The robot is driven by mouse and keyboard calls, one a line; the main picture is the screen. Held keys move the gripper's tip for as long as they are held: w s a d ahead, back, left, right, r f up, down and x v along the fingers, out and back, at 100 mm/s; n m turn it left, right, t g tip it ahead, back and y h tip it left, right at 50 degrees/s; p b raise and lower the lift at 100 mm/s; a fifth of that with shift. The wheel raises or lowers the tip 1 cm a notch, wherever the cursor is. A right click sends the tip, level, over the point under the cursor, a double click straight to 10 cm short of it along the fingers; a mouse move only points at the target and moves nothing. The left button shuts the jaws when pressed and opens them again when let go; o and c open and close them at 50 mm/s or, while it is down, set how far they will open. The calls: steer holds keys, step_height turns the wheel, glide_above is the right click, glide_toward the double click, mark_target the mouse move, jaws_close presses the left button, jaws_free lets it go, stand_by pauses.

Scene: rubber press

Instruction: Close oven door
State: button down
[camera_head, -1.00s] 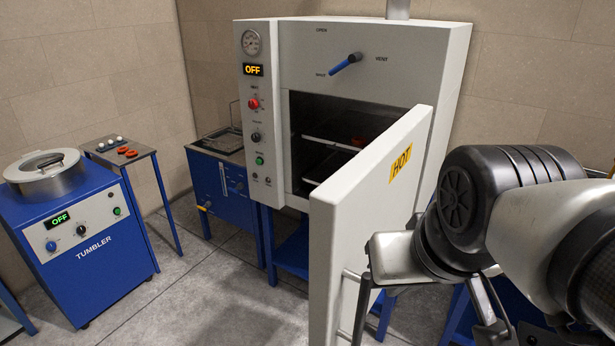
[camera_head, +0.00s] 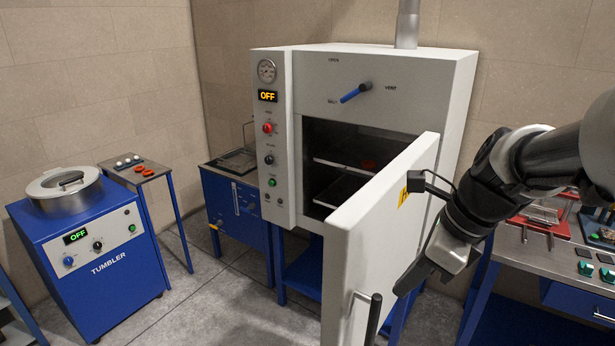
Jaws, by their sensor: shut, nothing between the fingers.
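The white oven (camera_head: 400,70) stands against the back wall with its door (camera_head: 355,250) swung wide open toward me. The door's outer face is to the right and carries a dark bar handle (camera_head: 372,322) low down and a partly hidden yellow label (camera_head: 404,198). My gripper (camera_head: 403,284) is shut and empty, tips pointing down and left, just right of the door's outer face and above the handle. I cannot tell if it touches the door. Inside the oven are shelves (camera_head: 345,165) with a small red object (camera_head: 369,165).
A blue tumbler (camera_head: 95,260) and a small table (camera_head: 145,170) stand at the left. A blue tank (camera_head: 235,215) sits just left of the oven. A metal workbench (camera_head: 540,255) with a red device (camera_head: 545,228) is at the right. Grey floor (camera_head: 215,305) is clear at front left.

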steer(key=w+a+f+b, duration=0.5)
steer(key=a+f+b, duration=0.1)
steer(key=f+b, duration=0.2)
steer(key=shift+f+m, duration=0.3)
steer(key=shift+f, duration=0.45)
steer(key=shift+a, duration=0.1)
